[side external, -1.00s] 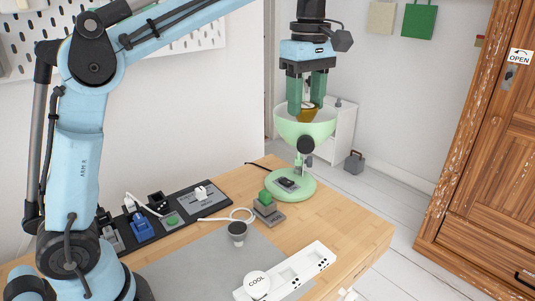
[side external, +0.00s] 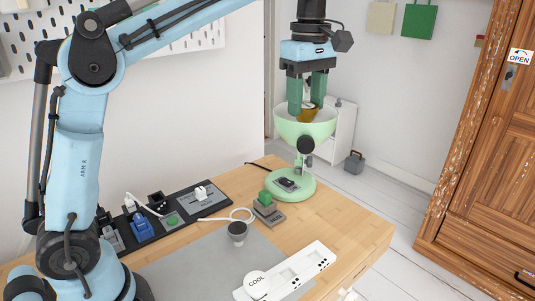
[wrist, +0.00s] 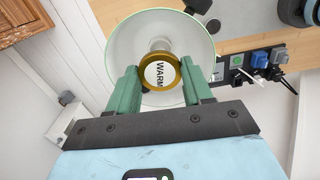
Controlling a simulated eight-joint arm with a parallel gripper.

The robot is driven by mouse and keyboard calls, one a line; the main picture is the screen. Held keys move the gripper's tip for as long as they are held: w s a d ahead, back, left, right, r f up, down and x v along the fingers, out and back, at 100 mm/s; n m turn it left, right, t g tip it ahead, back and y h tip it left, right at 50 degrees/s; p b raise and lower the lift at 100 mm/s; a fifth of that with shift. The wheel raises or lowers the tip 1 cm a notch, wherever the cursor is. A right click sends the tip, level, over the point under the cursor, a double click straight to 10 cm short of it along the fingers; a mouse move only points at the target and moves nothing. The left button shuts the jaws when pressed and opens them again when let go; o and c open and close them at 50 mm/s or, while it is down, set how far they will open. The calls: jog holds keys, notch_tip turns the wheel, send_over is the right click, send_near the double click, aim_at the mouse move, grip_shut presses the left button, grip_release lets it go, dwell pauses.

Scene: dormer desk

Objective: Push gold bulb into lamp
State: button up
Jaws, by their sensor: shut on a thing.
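The lamp is pale green, with an upturned bowl shade (side external: 290,129) on a short stem and a round base (side external: 306,191) on the desk. The gold bulb (side external: 311,117) sits within the bowl, its lower part hidden by the rim in the side view. My gripper (side external: 306,108) points down into the bowl, its green fingers shut on the bulb. In the wrist view the bulb (wrist: 148,76) shows a gold ring and a white face reading "WARM", between the fingers. A pale round piece lies behind it in the shade (wrist: 121,45). Whether the bulb is seated is hidden.
A white bulb marked "COOL" (side external: 257,285) lies on a white strip (side external: 308,262) at the front. The desk edge is close on the right.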

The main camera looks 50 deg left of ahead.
aim_at(306, 105)
jog(key=shift+f, duration=1.35)
jog(key=o, duration=1.1)
jog(key=shift+r, duration=0.1)
jog(key=shift+r, duration=3.6)
jog(key=shift+c, duration=0.4)
